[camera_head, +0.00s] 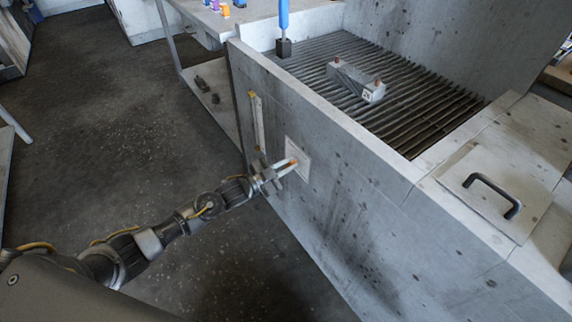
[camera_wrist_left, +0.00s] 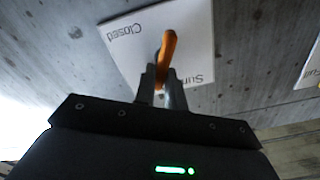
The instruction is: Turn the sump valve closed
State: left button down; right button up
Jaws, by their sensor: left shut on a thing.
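The sump valve has an orange handle (camera_wrist_left: 168,45) in front of a white label plate (camera_wrist_left: 125,45) on the concrete wall. The plate reads "Closed" at one side and part of "Sump" at the other, upside down in the left wrist view. In the head view the plate (camera_head: 304,160) is on the outer side of the housing, with the handle tip (camera_head: 293,162) showing. My left gripper (camera_head: 283,168) is shut on the handle; its fingers (camera_wrist_left: 162,82) also show in the left wrist view. The handle's base is partly hidden. My right gripper is not in view.
A concrete housing wall (camera_head: 350,215) runs beside my arm. A vertical gauge strip (camera_head: 257,120) is left of the plate. On top are a grate (camera_head: 400,115), a grey block (camera_head: 352,82) and a lid with a black handle (camera_head: 493,192). The floor (camera_head: 130,120) at left is mostly clear.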

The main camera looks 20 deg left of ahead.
pick_arm(q)
jog(key=m, duration=0.4)
jog(key=shift+s+d+f+m+b, duration=0.15)
jog(key=shift+d+f+m+b, duration=0.05)
jog(key=shift+f+m+b, duration=0.1)
jog(key=m, duration=0.3)
jog(key=shift+s+d+f+m+b, duration=0.1)
jog(key=shift+f+m+b, duration=0.2)
jog(key=shift+b, duration=0.1)
jog(key=shift+f+m, duration=0.1)
jog(key=shift+m, duration=1)
jog(key=shift+f+m+b, duration=0.1)
jog(key=shift+m+b, duration=0.3)
jog(key=shift+m, duration=0.5)
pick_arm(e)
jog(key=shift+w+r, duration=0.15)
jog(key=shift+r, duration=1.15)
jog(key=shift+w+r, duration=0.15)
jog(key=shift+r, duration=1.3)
pick_arm(q)
jog(key=c, duration=1.5)
grip_release()
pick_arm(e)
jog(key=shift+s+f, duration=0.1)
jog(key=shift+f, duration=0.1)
pick_arm(q)
jog(key=shift+o, duration=0.2)
jog(key=shift+s, duration=0.1)
